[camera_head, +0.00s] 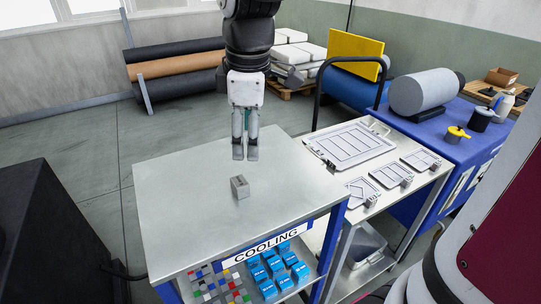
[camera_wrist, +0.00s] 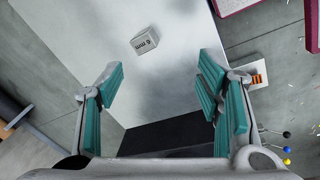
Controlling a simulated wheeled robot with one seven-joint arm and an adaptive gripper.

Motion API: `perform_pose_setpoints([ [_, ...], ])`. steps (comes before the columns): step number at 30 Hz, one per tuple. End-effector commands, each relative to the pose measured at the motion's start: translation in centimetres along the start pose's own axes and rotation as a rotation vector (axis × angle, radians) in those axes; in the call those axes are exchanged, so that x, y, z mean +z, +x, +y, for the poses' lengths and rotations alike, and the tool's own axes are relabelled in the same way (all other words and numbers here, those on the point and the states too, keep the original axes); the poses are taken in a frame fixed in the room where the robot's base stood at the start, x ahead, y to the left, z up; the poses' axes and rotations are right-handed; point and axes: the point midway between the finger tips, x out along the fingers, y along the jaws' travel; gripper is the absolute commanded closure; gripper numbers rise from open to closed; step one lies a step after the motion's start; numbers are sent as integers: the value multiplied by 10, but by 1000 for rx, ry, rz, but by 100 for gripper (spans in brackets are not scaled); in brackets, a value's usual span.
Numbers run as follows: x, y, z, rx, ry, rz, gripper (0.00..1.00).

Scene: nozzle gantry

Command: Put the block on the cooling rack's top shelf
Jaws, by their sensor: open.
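The small grey block (camera_head: 239,187) sits on the bare metal top shelf (camera_head: 185,225) of the rack labelled COOLING. In the wrist view the block (camera_wrist: 145,41) shows a "6 mm" marking, and it lies beyond the fingertips, apart from them. My gripper (camera_head: 245,153) hangs over the top shelf, slightly behind the block in the head view, pointing down. Its teal-padded fingers (camera_wrist: 162,78) are spread wide with nothing between them.
The rack's lower shelf holds several blue boxes (camera_head: 270,285) and small coloured cubes (camera_head: 212,290). To the right a cart (camera_head: 375,210) carries flat trays (camera_head: 350,144). A dark cabinet (camera_head: 45,225) stands at left. Most of the top shelf is clear.

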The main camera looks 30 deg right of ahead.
Motion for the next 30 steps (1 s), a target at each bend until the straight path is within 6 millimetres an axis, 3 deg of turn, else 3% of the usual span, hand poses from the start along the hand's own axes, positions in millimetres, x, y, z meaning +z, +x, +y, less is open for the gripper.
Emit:
perform_pose_setpoints([
  [1, 8, -12, -13, 34, 93, 19, 40],
  [6, 32, -35, -55, 112, 447, 100, 40],
  [15, 64, -44, -111, 163, 941, 266, 40],
  [21, 70, -42, -121, 161, 1047, 305, 40],
  [30, 70, -43, -121, 160, 1051, 306, 40],
])
